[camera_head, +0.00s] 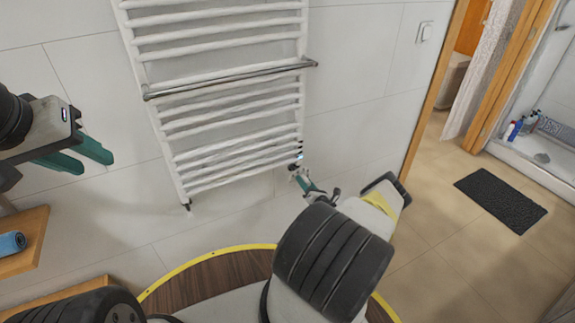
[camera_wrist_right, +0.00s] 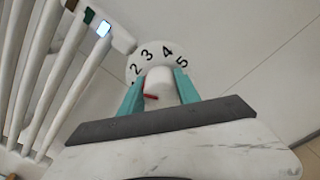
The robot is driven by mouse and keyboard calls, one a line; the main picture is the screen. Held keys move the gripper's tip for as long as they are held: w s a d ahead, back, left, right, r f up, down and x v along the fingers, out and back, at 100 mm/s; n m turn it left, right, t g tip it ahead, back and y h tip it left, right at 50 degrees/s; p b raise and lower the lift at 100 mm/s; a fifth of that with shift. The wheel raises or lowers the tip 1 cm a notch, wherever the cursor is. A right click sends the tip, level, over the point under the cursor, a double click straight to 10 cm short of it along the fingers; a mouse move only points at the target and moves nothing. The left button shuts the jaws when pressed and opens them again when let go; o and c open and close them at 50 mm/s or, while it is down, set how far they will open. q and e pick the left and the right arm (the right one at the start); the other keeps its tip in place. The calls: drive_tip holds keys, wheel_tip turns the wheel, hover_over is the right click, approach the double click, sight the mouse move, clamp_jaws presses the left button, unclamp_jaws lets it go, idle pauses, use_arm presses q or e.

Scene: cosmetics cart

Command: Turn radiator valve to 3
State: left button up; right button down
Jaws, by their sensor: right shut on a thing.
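The radiator valve shows in the right wrist view as a white dial (camera_wrist_right: 138,60) with the numbers 2, 3, 4 and 5 and a white knob (camera_wrist_right: 160,82). A red mark sits low on the knob, left of its middle; I cannot tell exactly which number it points to. My right gripper (camera_wrist_right: 159,84) is shut on the knob, one teal finger on each side. In the head view my right gripper (camera_head: 300,178) is at the radiator's lower right corner, where the valve is mostly hidden. My left gripper (camera_head: 84,158) is open and empty, away from the radiator.
The white towel radiator (camera_head: 161,135) hangs on the tiled wall, with a metal rail (camera_head: 230,80) across it. A small lit display (camera_wrist_right: 103,28) sits beside the dial. A wooden shelf (camera_head: 30,245) with a blue roll (camera_head: 12,243) is at left. A dark mat (camera_head: 500,200) lies right.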

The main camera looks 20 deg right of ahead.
drive_tip(key=m, duration=0.4)
drive_tip(key=shift+d+f+m, duration=0.1)
drive_tip(key=shift+m, duration=0.2)
drive_tip(key=m, duration=0.4)
drive_tip(key=shift+m, duration=0.4)
drive_tip(key=c, duration=0.9)
unclamp_jaws()
drive_tip(key=shift+o, duration=0.2)
drive_tip(key=shift+s, duration=0.1)
drive_tip(key=s, duration=0.7)
drive_tip(key=shift+s+d, duration=0.3)
drive_tip(key=shift+d, duration=0.1)
